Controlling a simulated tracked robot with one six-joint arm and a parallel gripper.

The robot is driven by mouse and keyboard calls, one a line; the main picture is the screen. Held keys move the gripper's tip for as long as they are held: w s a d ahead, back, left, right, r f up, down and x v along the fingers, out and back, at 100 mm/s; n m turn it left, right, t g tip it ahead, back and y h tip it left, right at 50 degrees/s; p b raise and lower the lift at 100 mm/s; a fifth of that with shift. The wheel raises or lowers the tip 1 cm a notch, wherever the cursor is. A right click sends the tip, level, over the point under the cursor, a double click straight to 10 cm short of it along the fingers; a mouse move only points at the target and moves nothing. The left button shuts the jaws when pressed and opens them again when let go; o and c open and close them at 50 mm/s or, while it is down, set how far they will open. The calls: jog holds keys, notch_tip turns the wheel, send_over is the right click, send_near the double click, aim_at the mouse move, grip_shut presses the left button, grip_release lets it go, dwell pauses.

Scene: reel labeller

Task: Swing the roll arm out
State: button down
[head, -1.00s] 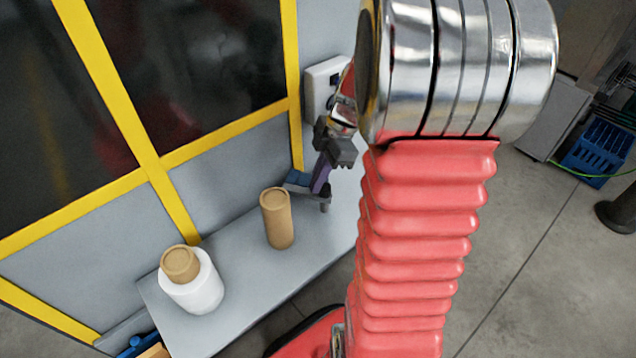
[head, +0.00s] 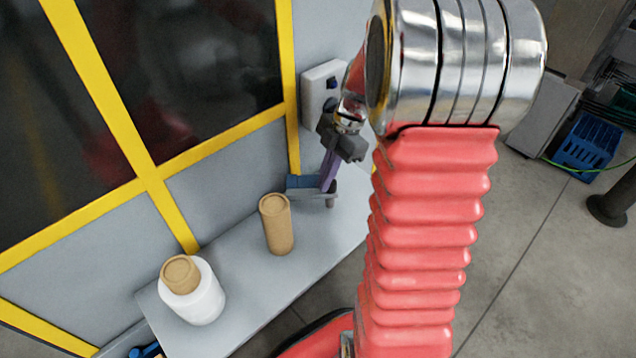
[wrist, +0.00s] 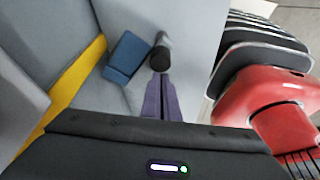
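The roll arm (head: 312,196) is a short grey bar on the panel above the grey shelf. It has a blue block (head: 300,185) at its panel side and a dark round post (head: 329,201) at its free end. The blue block (wrist: 128,58) and the post (wrist: 160,55) also show in the wrist view. My gripper (head: 328,186) reaches down to the bar's free end. Its purple fingers (wrist: 162,82) lie side by side, shut, with their tips right at the post. I cannot tell whether they touch or pinch it.
A cardboard core (head: 277,226) stands on the shelf (head: 240,262), left of the roll arm. A white roll with a brown core (head: 200,298) stands at the shelf's left end. A white control box (head: 322,85) is on the panel. A blue crate (head: 588,146) lies on the floor at right.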

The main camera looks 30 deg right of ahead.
jog(key=shift+d, duration=0.25)
jog(key=a, duration=0.4)
jog(key=v, duration=0.9)
jog(key=shift+r, duration=0.45)
jog(key=shift+a, duration=0.15)
